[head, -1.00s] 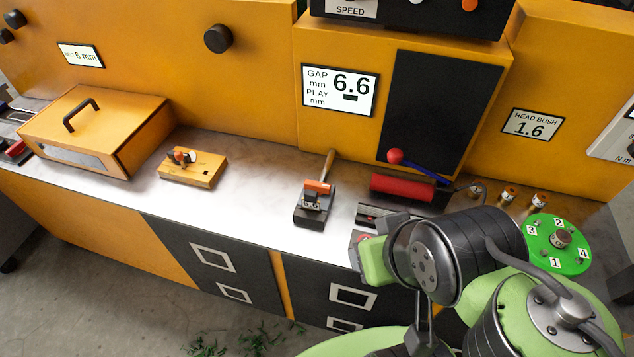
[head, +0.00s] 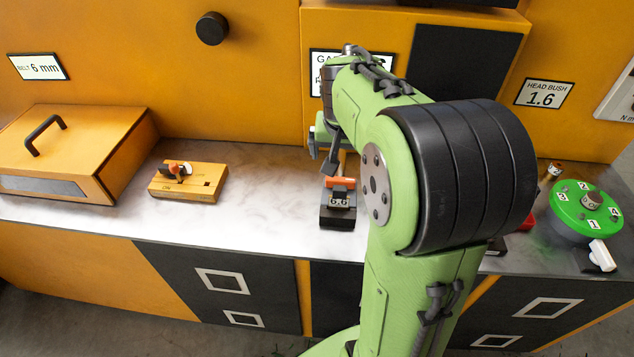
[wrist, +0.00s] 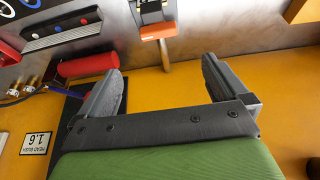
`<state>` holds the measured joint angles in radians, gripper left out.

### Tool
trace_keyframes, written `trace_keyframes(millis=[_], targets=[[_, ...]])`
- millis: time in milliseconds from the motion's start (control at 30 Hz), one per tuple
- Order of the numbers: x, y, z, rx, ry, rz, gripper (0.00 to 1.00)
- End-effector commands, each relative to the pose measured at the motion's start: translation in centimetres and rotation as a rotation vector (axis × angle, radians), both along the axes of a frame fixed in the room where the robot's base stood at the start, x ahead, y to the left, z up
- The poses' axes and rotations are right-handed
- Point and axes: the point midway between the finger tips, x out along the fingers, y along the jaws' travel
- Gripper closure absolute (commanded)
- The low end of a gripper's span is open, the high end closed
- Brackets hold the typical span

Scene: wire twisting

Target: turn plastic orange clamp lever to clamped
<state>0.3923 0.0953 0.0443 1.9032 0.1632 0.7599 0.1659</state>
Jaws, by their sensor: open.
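An orange piece (head: 340,183) sits across a small black block (head: 338,212) on the bench, and I take it for the clamp lever. In the wrist view the orange piece (wrist: 158,32) has a wooden handle (wrist: 165,55) pointing toward my gripper. My gripper (head: 322,162) is just above and behind the black block in the head view, partly covered by my arm. In the wrist view my gripper (wrist: 163,66) is open and empty, with the handle showing between the fingertips. The depth between them is unclear, and I see no contact.
A wooden block (head: 190,183) with a small orange-red part stands to the left, beside a yellow box (head: 75,155). A red cylinder (wrist: 87,65) lies near the handle. A green numbered disc (head: 586,212) is at right. Bare bench lies left of the black block.

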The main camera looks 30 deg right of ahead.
Motion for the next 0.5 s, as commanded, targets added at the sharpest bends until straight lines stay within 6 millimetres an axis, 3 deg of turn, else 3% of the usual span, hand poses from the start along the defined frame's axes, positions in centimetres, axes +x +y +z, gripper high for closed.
trace_keyframes(millis=[167, 500], targets=[[0.8, -0.6, -3.0, 0.002, 0.003, 0.001, 0.0], [3.4, -2.6, -11.0, 0.002, 0.004, 0.002, 0.0]])
